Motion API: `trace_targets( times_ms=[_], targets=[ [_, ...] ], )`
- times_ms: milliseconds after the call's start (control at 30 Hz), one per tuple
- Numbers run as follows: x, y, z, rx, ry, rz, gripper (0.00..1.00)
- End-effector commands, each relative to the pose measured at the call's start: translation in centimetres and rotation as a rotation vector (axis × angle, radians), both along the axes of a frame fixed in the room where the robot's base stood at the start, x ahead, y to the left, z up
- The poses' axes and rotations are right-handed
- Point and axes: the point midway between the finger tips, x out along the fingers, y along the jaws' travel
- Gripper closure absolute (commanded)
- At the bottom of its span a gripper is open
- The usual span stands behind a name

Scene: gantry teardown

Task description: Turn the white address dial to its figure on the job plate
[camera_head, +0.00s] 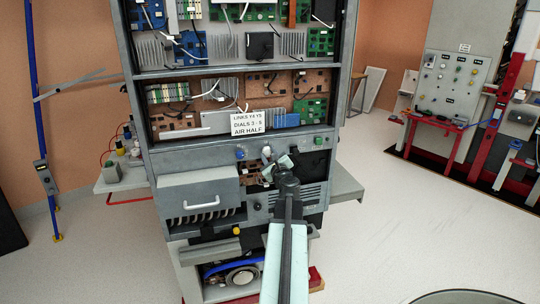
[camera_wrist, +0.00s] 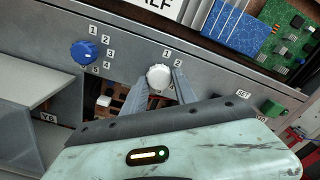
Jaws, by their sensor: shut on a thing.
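The white address dial (camera_wrist: 158,75) is a round white knob on the grey panel in the wrist view. My gripper (camera_wrist: 160,88) has a finger on each side of it and is shut on it. The figures 1 and 2 show above the dial; my fingers cover most of its other figures. I cannot tell which figure the dial points to. In the head view the dial (camera_head: 267,151) shows small, with my gripper (camera_head: 281,164) at it. The job plate (camera_head: 248,123) reads "LINKS Y4 Y5", "DIALS 3 - 5", "AIR HALF".
A blue dial (camera_wrist: 84,51) with figures 1 to 5 sits left of the white one. A green SET button (camera_wrist: 271,108) is at the right. A grey drawer-like box with a handle (camera_head: 203,202) juts out below the panel at left.

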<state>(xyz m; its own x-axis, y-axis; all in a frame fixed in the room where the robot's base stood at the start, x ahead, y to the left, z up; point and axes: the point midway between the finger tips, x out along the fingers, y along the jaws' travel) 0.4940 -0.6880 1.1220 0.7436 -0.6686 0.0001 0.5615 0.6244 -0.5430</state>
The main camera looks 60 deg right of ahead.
Motion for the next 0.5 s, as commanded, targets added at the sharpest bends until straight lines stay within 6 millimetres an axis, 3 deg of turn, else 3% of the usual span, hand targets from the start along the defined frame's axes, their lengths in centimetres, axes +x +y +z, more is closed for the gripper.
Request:
trace_targets(
  times_ms=[33, 67, 100, 133, 500],
  targets=[
    [-0.23, -0.13, -0.05, -0.001, 0.002, -0.005, 1.00],
    [-0.23, -0.13, -0.05, -0.001, 0.002, -0.005, 0.61],
    [-0.21, -0.13, -0.05, -0.001, 0.002, -0.005, 0.50],
    [-0.20, -0.11, -0.04, -0.001, 0.002, -0.005, 0.45],
    [-0.33, 0.23, -0.01, -0.001, 0.001, -0.001, 0.45]
  ],
)
